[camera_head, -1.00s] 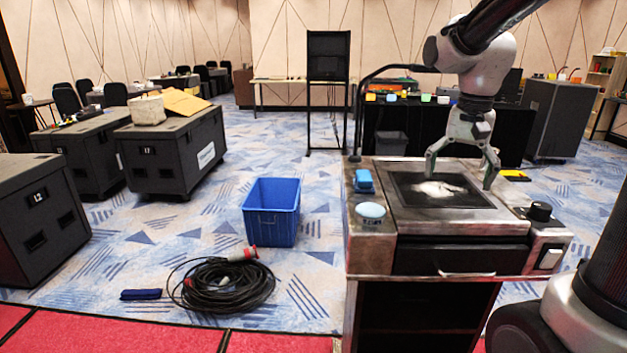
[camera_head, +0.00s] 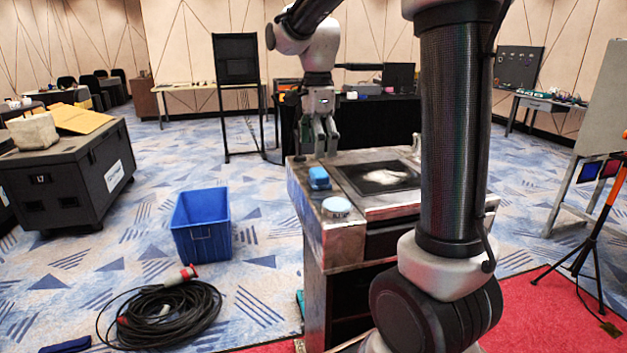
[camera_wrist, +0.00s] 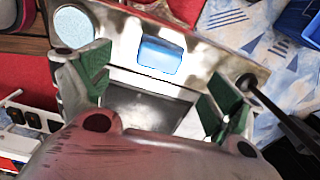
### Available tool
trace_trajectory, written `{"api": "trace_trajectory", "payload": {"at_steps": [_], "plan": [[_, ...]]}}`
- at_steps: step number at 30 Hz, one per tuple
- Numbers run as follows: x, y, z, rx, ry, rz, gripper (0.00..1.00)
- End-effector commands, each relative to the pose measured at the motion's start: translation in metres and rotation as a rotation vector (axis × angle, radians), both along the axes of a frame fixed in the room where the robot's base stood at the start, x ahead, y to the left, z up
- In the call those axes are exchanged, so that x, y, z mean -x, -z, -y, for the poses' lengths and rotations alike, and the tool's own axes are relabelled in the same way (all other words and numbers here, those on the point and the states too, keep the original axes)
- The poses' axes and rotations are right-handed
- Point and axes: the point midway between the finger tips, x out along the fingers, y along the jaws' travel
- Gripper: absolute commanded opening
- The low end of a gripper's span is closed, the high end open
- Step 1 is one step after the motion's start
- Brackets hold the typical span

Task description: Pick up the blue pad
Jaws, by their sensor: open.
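The blue pad (camera_head: 319,178) is a small rounded blue block on the left part of the metal cart top (camera_head: 306,205). It also shows in the wrist view (camera_wrist: 161,55), between and a little beyond the finger ends. My gripper (camera_head: 320,154) hangs fingers down behind the pad in the head view, over the cart's far left end. Its fingers, with green inner faces, are spread and empty in the wrist view (camera_wrist: 152,76). They look apart from the pad.
A round pale-blue disc (camera_head: 337,206) sits near the pad. A dark recessed tray (camera_head: 350,180) with a whitish patch is to the right. A blue bin (camera_head: 201,224) and coiled black cable (camera_head: 160,315) lie on the floor.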

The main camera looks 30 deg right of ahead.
Motion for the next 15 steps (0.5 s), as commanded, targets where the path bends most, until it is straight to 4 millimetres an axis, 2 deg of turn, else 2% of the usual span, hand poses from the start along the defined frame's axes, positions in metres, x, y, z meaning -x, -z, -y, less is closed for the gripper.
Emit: {"api": "trace_trajectory", "payload": {"at_steps": [5,15], "plan": [[0.0,0.009,0.0,0.0,0.053,-0.003,0.92],[0.001,0.057,0.005,0.0,0.053,-0.006,0.92]]}}
